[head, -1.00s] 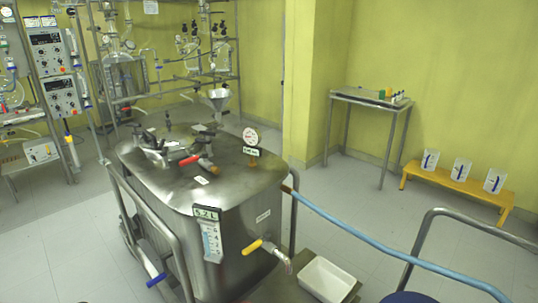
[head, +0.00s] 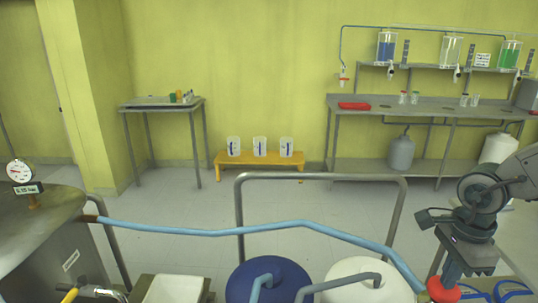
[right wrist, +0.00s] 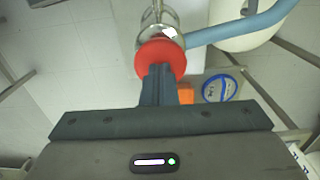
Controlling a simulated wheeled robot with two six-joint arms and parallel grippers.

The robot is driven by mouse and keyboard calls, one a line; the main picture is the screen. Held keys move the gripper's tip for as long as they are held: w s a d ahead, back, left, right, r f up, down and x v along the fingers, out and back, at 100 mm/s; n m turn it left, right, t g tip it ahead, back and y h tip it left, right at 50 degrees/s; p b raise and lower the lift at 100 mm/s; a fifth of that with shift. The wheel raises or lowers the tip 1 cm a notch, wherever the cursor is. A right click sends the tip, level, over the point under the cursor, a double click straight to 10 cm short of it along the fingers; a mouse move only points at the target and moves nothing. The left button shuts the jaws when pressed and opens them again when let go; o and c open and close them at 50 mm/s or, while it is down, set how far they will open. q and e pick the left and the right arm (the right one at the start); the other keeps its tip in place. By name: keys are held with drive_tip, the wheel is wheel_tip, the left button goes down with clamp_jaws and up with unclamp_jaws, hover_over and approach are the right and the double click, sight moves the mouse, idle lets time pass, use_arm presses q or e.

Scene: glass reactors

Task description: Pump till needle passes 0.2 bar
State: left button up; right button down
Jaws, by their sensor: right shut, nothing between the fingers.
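The round white gauge (head: 20,170) stands on the steel vessel (head: 35,225) at the left of the head view. Its red needle is low on the left of the dial, and the small display below it is too small to read surely. A red pump knob (head: 445,290) shows at the bottom right, and also in the right wrist view (right wrist: 160,58). My right gripper (head: 452,262) is at the knob, its fingers (right wrist: 160,72) shut and empty. The fingertips look very close to the knob; I cannot tell whether they touch. My left gripper is not in view.
A blue hose (head: 250,226) runs from the vessel towards the pump. A steel rail (head: 320,177), a blue drum (head: 268,283) and a white drum (head: 365,284) stand in front. An orange bench (head: 262,160) and a lab bench (head: 440,105) are behind, with clear floor between.

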wheel_tip(320, 180, up, 9)
drive_tip(key=p, duration=0.5)
drive_tip(key=shift+f+p, duration=0.15)
drive_tip(key=shift+p, duration=0.2)
wheel_tip(320, 180, up, 6)
drive_tip(key=p, duration=0.4)
idle(0.5)
